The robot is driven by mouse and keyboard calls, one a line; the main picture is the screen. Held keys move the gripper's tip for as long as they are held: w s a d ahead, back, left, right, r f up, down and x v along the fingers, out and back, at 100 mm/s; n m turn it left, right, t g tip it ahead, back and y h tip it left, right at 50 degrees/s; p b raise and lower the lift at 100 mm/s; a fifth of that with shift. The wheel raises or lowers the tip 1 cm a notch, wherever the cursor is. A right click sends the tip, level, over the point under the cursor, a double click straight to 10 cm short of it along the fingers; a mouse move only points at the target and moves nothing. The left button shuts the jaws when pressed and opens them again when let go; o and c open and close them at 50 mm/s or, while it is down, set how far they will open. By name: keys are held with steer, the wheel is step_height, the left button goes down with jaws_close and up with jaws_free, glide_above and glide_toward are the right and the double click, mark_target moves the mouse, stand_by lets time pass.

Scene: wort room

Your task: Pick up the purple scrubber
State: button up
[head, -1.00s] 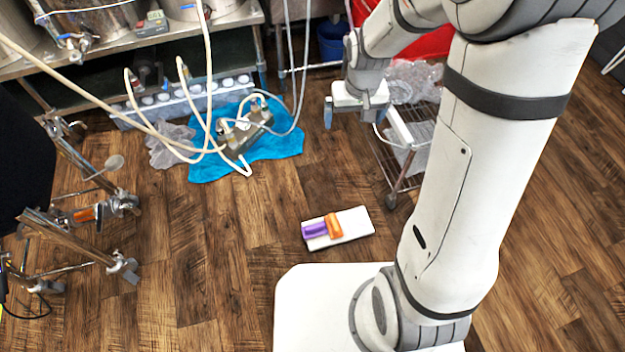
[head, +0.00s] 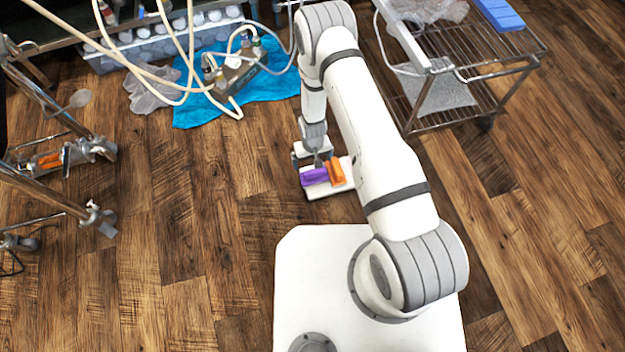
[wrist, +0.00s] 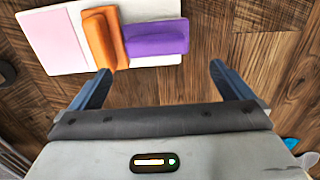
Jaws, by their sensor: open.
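The purple scrubber (head: 314,177) lies on a white board on the floor, beside an orange scrubber (head: 336,172). In the wrist view the purple scrubber (wrist: 157,39) lies at the right part of the board, with the orange one (wrist: 102,38) to its left. My gripper (wrist: 160,85) is open and empty. Its two fingers point toward the board, and the purple scrubber is just beyond the fingertips in the picture, apart from them. In the head view my gripper (head: 314,157) is at the board's far side, partly hiding it.
The white board (head: 328,192) also shows in the wrist view (wrist: 150,61), with a pink patch (wrist: 53,37) on its left part. A wire cart (head: 470,70) stands at the right. A blue cloth (head: 190,112) with hoses lies at the back left. Metal stands (head: 75,200) are at the left. Floor around the board is clear.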

mark_target(314, 171)
steer(key=f+b, duration=0.1)
steer(key=f, duration=0.1)
steer(key=f+b, duration=0.1)
steer(key=f, duration=0.2)
steer(key=f+b, duration=0.1)
steer(key=f, duration=0.2)
steer(key=shift+s+d+f+b, duration=0.2)
steer(key=shift+d+b, duration=0.1)
steer(key=shift+b, duration=0.05)
steer(key=shift+r, duration=0.1)
steer(key=c, duration=1.1)
steer(key=shift+o, duration=0.2)
step_height(314, 171, up, 10)
steer(key=p, duration=0.4)
